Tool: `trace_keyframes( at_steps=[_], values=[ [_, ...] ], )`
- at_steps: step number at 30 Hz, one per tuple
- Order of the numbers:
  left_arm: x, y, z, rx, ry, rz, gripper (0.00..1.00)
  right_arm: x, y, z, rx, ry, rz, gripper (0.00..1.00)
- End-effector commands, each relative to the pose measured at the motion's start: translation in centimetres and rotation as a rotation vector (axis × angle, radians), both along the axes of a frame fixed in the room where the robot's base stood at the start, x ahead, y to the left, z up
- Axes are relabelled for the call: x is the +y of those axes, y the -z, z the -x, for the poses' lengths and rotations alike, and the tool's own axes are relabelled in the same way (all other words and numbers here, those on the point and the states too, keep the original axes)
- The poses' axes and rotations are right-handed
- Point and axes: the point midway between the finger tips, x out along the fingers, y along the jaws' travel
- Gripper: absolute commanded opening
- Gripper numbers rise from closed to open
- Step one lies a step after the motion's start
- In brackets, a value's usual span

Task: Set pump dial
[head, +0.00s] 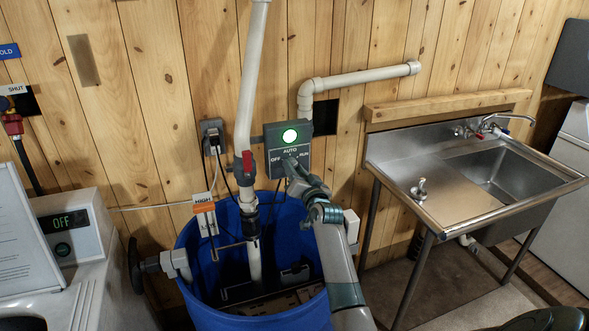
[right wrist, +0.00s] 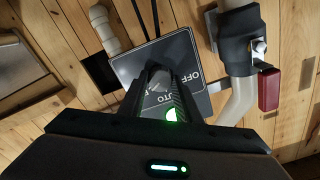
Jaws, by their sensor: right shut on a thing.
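The pump control box (head: 272,138) is a grey panel on the plank wall, with a lit green lamp (head: 290,136) and the labels OFF, AUTO and RUN. My right gripper (head: 292,168) is at the lower part of its face and hides the dial in the head view. In the right wrist view the box (right wrist: 135,66) appears turned around, and my right gripper (right wrist: 162,80) is shut on the grey dial (right wrist: 159,82). The fingers hide most of the dial, so I cannot tell its pointer's setting. My left gripper is not in view.
A blue barrel (head: 199,236) stands below the box, with a white pipe (head: 250,90) and a red-handled valve (head: 247,160) close on the left. A steel sink (head: 440,172) stands to the right. A white machine (head: 75,225) reading OFF is at the left.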

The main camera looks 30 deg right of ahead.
Motion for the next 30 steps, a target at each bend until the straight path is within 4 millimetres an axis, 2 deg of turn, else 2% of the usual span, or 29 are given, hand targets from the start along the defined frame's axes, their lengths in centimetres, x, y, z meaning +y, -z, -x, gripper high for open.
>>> trace_keyframes(
  at_steps=[13, 14, 15, 16, 30],
  values=[
    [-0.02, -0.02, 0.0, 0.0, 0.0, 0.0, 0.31, 0.03, 0.07, -0.01, -0.003, -0.001, -0.016, 0.08],
    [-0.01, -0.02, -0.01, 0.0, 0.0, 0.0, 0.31, 0.04, 0.07, -0.01, -0.003, -0.001, -0.016, 0.37],
    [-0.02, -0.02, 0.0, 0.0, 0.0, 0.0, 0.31, 0.03, 0.06, -0.01, -0.003, -0.001, -0.016, 0.47],
    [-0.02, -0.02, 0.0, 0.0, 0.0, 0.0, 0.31, 0.03, 0.06, -0.01, -0.003, -0.001, -0.015, 0.49],
    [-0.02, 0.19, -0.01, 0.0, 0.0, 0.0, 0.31, 0.16, 0.09, 0.49, -0.004, -0.001, -0.013, 0.49]
  ],
)
